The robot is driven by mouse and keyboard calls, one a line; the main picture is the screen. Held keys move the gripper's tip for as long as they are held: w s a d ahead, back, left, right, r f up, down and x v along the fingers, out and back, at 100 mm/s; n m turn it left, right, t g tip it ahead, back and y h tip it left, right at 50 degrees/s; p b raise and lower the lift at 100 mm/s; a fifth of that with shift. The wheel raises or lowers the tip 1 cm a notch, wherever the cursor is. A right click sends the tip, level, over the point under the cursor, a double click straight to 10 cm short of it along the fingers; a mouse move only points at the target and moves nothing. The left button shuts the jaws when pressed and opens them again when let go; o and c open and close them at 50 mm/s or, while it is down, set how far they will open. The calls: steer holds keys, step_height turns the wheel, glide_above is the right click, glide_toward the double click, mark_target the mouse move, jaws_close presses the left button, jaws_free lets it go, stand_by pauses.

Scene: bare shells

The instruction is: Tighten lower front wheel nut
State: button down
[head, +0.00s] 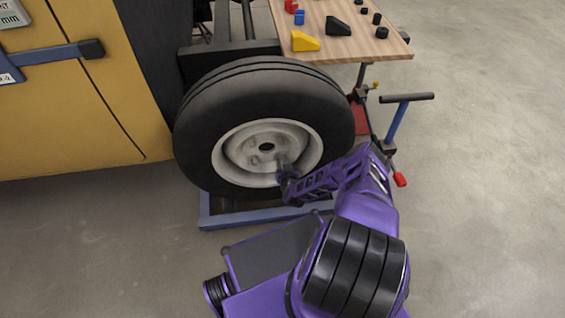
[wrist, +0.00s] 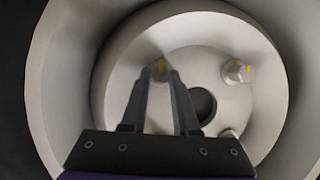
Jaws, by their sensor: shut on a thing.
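The wheel has a black tyre (head: 200,130) and a pale metal rim (head: 228,160), and stands upright at the centre of the head view. My gripper (head: 281,168) reaches the rim from the lower right, below and right of the dark hub hole (head: 267,147).
A yellow vehicle body (head: 95,110) stands at left. A wooden table (head: 370,45) with several small coloured parts is behind the wheel. A blue-handled tool stand (head: 396,125) is close to my arm at right. The floor further right is clear.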

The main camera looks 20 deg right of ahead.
steer(key=m, duration=0.1)
steer(key=m+y, duration=0.1)
steer(key=m+t+y, duration=0.1)
steer(key=shift+d+f, duration=0.1)
steer(key=shift+d, duration=0.15)
steer(key=shift+d+f+m+t+y, duration=0.1)
steer(key=shift+m+t+y, duration=0.65)
steer(key=shift+m, duration=1.05)
steer(key=shift+y, duration=0.25)
steer(key=c, duration=0.7)
jaws_free()
steer(key=shift+o, duration=0.2)
steer(key=shift+s, duration=0.1)
steer(key=shift+s, duration=0.1)
